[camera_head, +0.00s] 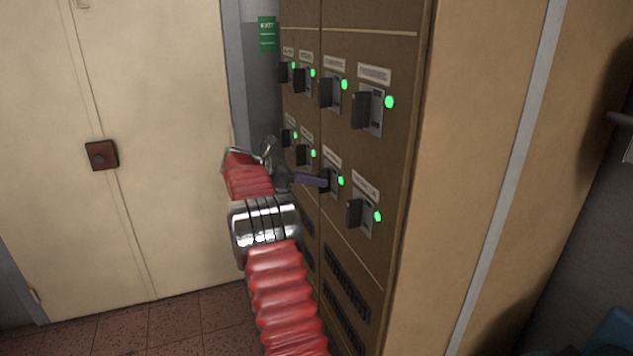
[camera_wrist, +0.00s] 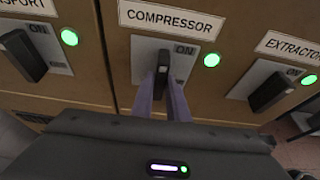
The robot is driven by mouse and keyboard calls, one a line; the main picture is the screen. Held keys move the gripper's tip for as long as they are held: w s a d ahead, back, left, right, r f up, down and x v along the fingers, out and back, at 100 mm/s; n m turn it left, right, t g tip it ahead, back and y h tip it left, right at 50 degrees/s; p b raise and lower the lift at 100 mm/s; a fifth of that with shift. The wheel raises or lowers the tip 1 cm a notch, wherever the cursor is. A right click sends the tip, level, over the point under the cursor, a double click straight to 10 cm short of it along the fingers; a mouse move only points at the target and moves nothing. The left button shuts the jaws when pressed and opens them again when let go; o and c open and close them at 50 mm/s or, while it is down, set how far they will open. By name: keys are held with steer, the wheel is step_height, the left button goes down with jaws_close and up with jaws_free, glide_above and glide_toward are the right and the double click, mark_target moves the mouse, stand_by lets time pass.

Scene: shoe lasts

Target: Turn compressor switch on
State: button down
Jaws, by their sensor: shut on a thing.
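The compressor switch (camera_wrist: 163,62) is a dark lever on a grey plate under a white label reading COMPRESSOR (camera_wrist: 171,19). "ON" is printed at the plate's upper right, and a lit green lamp (camera_wrist: 211,60) sits to its right. My gripper (camera_wrist: 163,78) is shut on the lever, with a purple-grey finger on either side of it. The lever's lower part is hidden by the fingers. In the head view my gripper (camera_head: 325,183) reaches the lower row of the brown cabinet, where the switch plate (camera_head: 334,186) partly shows beside a green lamp.
The brown cabinet (camera_head: 400,150) carries two rows of switches with lit green lamps. The transport switch (camera_wrist: 22,55) is left of the compressor and the extractor switch (camera_wrist: 272,91) right, both close to my gripper. A cream door (camera_head: 170,120) stands left; tiled floor (camera_head: 150,325) shows below.

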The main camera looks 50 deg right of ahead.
steer(key=shift+a+f, duration=0.1)
steer(key=shift+f, duration=0.2)
steer(key=c, duration=2.1)
jaws_free()
steer(key=o, duration=0.4)
steer(key=shift+r, duration=0.2)
steer(key=v, duration=1.3)
steer(key=shift+w+a+r, duration=0.15)
steer(key=shift+w+a, duration=0.05)
steer(key=shift+a, duration=0.05)
